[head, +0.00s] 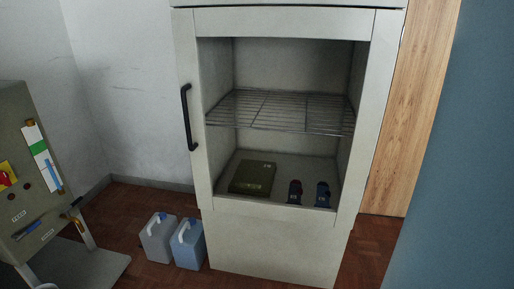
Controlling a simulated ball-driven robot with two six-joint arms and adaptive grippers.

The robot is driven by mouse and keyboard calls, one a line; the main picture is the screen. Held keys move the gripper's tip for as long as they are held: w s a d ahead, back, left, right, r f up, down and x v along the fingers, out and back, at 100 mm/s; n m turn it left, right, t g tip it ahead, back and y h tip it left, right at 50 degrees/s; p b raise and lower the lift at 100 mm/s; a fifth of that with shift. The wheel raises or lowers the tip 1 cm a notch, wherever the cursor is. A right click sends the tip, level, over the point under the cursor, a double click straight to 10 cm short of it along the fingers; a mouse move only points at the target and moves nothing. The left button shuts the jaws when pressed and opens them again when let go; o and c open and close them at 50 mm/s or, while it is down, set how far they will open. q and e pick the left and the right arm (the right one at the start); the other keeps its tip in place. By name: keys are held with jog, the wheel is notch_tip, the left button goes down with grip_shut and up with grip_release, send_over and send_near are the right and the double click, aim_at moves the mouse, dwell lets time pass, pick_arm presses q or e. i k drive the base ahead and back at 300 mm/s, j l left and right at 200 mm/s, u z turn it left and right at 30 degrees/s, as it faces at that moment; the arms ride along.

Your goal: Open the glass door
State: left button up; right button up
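The glass door (188,100) is the pale frame with a clear window on the front of a tall grey-white cabinet (270,245). The door looks closed, flush with the cabinet front. A black vertical bar handle (187,118) sits on the left side of its frame. Through the window I see a wire shelf (280,110), a dark green box (253,178) and two small dark blue and red items (295,191) on the cabinet floor. Neither of my grippers is in view.
Two jugs, one greyish (157,240) and one bluish (188,245), stand on the floor left of the cabinet. A grey panel unit (35,190) stands at the far left. A wooden panel (408,110) and a blue surface (465,150) are close on the right.

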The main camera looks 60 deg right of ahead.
aim_at(381, 28)
jog(key=l+z, duration=0.1)
jog(key=z, duration=1.75)
jog(key=k+l, duration=0.05)
